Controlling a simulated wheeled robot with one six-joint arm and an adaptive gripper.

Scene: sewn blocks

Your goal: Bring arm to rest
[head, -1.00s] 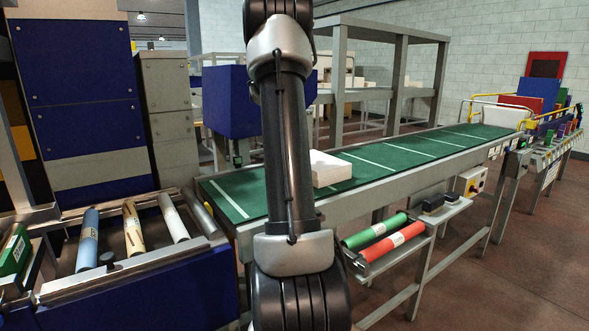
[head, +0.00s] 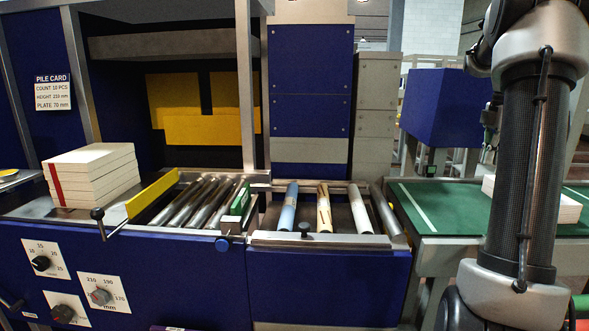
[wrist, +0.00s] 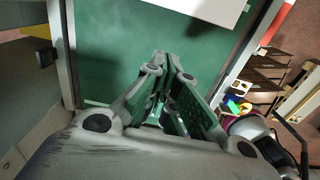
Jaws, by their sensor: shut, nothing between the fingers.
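My gripper (wrist: 170,75) shows in the wrist view with its fingers together and nothing between them. It hangs above the green belt (wrist: 110,50), apart from it. My arm stands at the right of the head view and hides part of the belt (head: 435,205) there. A pale block stack (head: 568,210) lies on the belt, partly behind my arm. A white block edge (wrist: 205,10) shows at the top of the wrist view.
A stack of pale blocks (head: 95,175) with a red stripe sits on the left bench. Blue, cream and white rolls (head: 360,210) lie beside steel rollers (head: 200,200). A dark blue box (head: 440,105) stands behind the belt. Coloured items (wrist: 238,105) lie right of the belt.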

